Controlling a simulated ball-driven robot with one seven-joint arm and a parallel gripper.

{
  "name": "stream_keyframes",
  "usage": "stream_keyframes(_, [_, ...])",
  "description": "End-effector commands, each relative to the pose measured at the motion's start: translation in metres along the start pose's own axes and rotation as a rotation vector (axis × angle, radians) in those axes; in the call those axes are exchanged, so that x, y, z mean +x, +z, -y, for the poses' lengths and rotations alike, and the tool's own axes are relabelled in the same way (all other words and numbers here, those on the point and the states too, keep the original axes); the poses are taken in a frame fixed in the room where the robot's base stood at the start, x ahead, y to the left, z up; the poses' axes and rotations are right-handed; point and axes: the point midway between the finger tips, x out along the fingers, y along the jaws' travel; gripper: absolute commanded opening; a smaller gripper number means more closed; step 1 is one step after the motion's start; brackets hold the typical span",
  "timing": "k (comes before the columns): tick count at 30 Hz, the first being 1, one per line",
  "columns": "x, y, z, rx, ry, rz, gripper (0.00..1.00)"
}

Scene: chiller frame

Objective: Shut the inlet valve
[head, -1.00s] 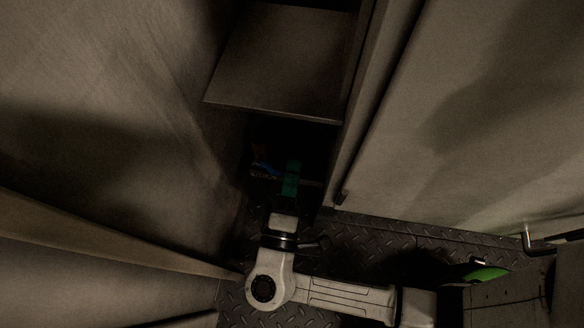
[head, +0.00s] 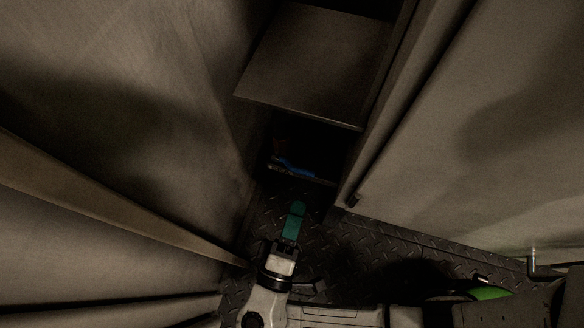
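A small blue part (head: 293,167), which looks like a valve lever, shows in the dark recess under the shelf. It lies slightly slanted, and its pipe and body are too dark to make out. My gripper (head: 295,220), with green fingers, is in front of the recess, below the blue part in the picture and apart from it. The fingers overlap in this view, so the gap between them does not show. Nothing is seen held.
A flat shelf (head: 312,55) overhangs the recess. A large pale panel (head: 210,60) stands on the left and another (head: 470,130) on the right, leaving a narrow gap. Dark tread-plate floor (head: 395,245) lies below. A bent metal bar (head: 536,265) is at the far right.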

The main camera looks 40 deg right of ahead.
Motion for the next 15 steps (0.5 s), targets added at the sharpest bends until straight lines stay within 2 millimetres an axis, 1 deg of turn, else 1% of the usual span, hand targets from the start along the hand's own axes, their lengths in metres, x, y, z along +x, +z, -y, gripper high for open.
stream_keyframes(1, [-0.007, -0.001, 0.000, 0.000, -0.001, -0.002, 0.36])
stream_keyframes(3, [-0.014, -0.001, 0.000, 0.001, -0.001, -0.001, 0.36])
stream_keyframes(6, [-0.020, -0.001, 0.000, 0.000, 0.000, -0.001, 0.36])
stream_keyframes(15, [-0.022, 0.000, 0.001, 0.000, -0.001, 0.000, 0.36])
